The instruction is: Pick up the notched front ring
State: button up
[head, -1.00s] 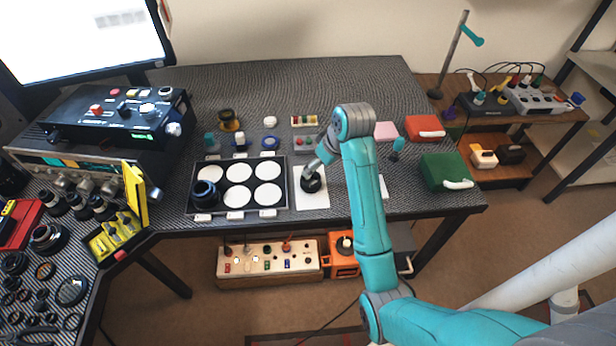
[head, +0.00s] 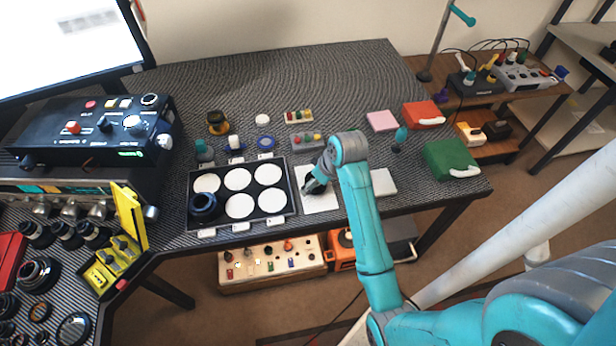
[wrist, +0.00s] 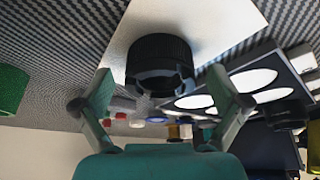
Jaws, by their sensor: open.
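A black, ribbed round part (wrist: 160,62) stands on a white sheet in the wrist view. Its near edge has notches, and it looks like the notched front ring; I cannot tell whether it is one piece or several stacked. My gripper (wrist: 160,88) is open, with one finger on each side of this part and visible gaps. In the head view my gripper (head: 312,186) is low over the white sheet (head: 322,203) and mostly hides the part. Another black round part (head: 205,206) sits in the front left compartment of the black tray (head: 239,220).
The tray, with several white discs, lies just left of the sheet. Small coloured parts (head: 305,140) and a blue ring (head: 265,142) lie behind. A white block (head: 383,182) and a green box (head: 452,158) stand to the right. The back of the table is clear.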

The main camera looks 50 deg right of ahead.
jog(key=c, duration=1.2)
